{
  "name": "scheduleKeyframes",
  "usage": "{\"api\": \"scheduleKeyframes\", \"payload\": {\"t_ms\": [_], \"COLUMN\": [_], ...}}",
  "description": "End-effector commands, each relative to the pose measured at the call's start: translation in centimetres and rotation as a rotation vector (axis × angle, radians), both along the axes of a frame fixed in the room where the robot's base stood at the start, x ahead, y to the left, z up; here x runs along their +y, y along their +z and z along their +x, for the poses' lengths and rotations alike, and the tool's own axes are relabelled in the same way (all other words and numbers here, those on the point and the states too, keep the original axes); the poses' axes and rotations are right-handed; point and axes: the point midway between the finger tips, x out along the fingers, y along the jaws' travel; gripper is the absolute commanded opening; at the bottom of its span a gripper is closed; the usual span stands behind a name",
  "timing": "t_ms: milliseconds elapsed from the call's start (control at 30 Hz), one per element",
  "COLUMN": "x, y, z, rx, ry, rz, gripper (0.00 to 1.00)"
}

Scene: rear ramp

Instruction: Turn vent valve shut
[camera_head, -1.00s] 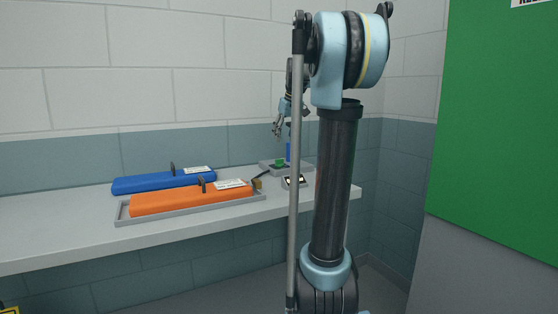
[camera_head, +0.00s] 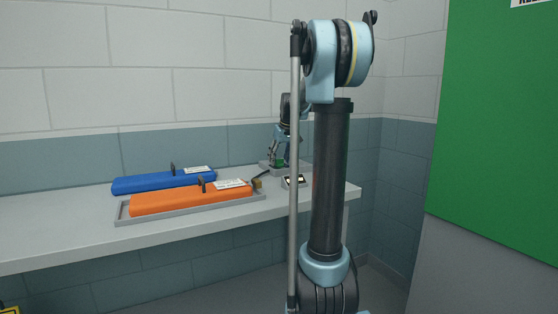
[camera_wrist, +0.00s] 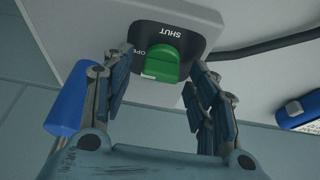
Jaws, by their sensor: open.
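The vent valve is a green knob (camera_wrist: 161,62) on a dark plate (camera_wrist: 185,35) marked SHUT and, partly hidden, OPEN. In the wrist view the plate's lettering is upside down, and a pale mark on the knob's edge sits near the OPEN side. My gripper (camera_wrist: 158,95) is open, its two fingers on either side of the knob and just short of it; I cannot tell whether they touch it. In the head view my gripper (camera_head: 277,160) is low over the green knob (camera_head: 276,164) at the back of the bench, partly behind my arm.
A blue cylinder (camera_wrist: 68,110) stands close beside the left finger. On the bench (camera_head: 60,225), a blue case (camera_head: 150,183) and an orange case (camera_head: 165,201) in a grey tray (camera_head: 130,218) lie to the left. The wall is close behind.

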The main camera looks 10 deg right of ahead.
Motion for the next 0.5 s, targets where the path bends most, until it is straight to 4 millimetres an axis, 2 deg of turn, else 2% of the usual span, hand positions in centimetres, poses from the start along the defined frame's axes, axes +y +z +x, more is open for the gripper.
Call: {"api": "scheduleKeyframes", "payload": {"t_ms": [133,333,500], "x": [0.01,0.06,0.09], "y": [0.01,0.01,0.02], "z": [0.00,0.01,0.01], "rx": [0.000,0.000,0.000], "ry": [0.000,0.001,0.000], "rz": [0.000,0.000,0.000], "gripper": [0.53,0.09,0.09]}}
